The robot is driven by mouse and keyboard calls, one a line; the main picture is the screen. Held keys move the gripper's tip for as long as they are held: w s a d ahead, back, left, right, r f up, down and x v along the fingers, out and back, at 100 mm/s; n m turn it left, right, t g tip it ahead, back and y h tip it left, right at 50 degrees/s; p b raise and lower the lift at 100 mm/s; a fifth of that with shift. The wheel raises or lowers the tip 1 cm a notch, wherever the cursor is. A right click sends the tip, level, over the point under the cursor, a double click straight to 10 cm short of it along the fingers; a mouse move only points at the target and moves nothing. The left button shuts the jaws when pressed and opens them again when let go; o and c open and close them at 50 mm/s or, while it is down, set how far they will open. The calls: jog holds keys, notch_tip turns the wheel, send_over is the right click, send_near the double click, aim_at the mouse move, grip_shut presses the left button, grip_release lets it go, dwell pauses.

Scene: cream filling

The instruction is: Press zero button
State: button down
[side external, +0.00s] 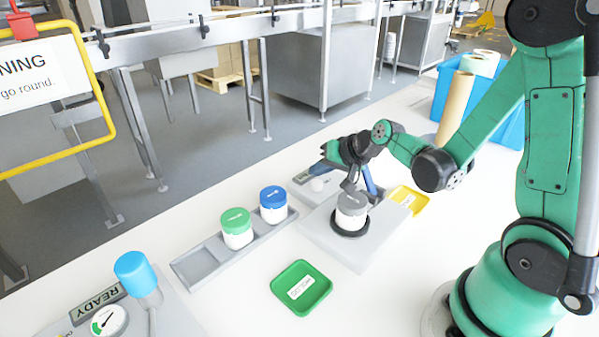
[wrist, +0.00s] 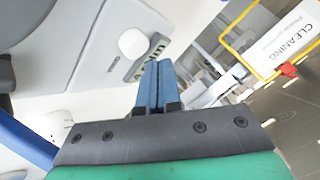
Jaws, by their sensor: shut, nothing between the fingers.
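A white round button (wrist: 132,43) sits on a pale panel in the wrist view, just left of and beyond my fingertips. In the side view, a small white knob (side external: 316,184), apparently the same button, shows below my gripper (side external: 318,170). My gripper's blue fingers (wrist: 154,68) are together with nothing between them. A visible gap separates them from the button in the wrist picture; whether they touch the panel cannot be told.
A grey-lidded jar (side external: 351,203) stands on the scale close to my gripper. Blue-lidded (side external: 272,199) and green-lidded (side external: 236,223) jars stand in a grey rack (side external: 200,264). A green tray (side external: 302,304) and a yellow tray (side external: 414,203) lie nearby.

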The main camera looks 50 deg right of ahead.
aim_at(320, 184)
jog(key=shift+r, duration=2.45)
jog(key=s+a+r+n+g+h, duration=0.1)
jog(key=s+a+r+n+g, duration=0.1)
jog(key=s+a+n, duration=0.5)
jog(key=shift+s+a+r+n, duration=0.2)
jog(key=shift+s+r+n, duration=0.2)
jog(key=shift+s+r, duration=0.4)
jog(key=shift+s+f, duration=0.1)
jog(key=shift+s, duration=0.05)
